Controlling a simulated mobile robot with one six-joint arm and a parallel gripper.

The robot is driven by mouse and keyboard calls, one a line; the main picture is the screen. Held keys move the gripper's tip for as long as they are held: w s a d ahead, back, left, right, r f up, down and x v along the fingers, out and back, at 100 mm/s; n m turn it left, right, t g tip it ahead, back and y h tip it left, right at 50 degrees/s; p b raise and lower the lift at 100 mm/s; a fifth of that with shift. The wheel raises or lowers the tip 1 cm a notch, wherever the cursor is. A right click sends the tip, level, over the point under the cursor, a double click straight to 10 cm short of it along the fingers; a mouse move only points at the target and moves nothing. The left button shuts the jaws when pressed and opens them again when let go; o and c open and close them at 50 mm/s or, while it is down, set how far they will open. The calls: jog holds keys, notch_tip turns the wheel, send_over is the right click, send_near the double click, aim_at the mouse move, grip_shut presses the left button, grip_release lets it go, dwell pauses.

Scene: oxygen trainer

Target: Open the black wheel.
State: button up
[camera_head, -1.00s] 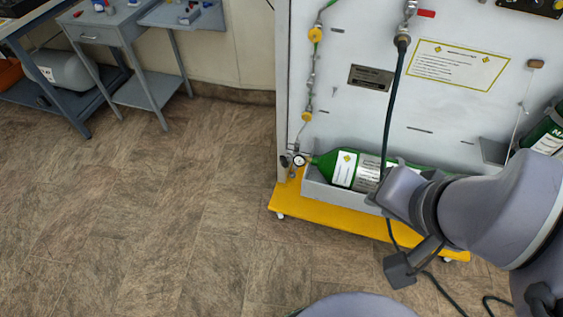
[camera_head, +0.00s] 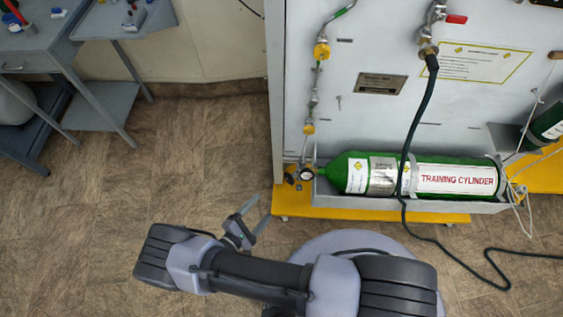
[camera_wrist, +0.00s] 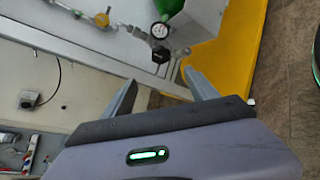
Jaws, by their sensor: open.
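The black wheel (camera_head: 291,178) is small and sits low at the left edge of the grey panel, beside a round gauge (camera_head: 307,174) at the neck of the green cylinder (camera_head: 435,175). In the wrist view the black wheel (camera_wrist: 161,55) shows just below the gauge (camera_wrist: 160,30). My gripper (camera_head: 260,213) is open and empty, below and left of the wheel in the head view, apart from it. In the wrist view my gripper's fingers (camera_wrist: 160,80) spread apart, with the wheel beyond the gap between them.
The cylinder lies in a grey tray (camera_head: 400,202) above a yellow base (camera_head: 375,215). A black hose (camera_head: 411,130) hangs down the panel and runs over the floor on the right. Yellow fittings (camera_head: 322,50) sit on the pipe above. Grey tables (camera_head: 50,55) stand far left; floor between is clear.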

aim_at(287, 179)
jog(key=b+x, duration=0.4)
jog(key=x, duration=1.3)
jog(key=shift+d+b, duration=0.2)
jog(key=shift+b, duration=0.15)
jog(key=c, duration=1.4)
jog(key=shift+o, duration=0.2)
jog(key=n+g, duration=0.1)
jog(key=n, duration=0.1)
jog(key=shift+n+h, duration=0.3)
jog(key=shift+h, duration=0.1)
jog(key=shift+n+g+h, duration=0.5)
jog(key=shift+n+g, duration=0.5)
jog(key=shift+n, duration=0.3)
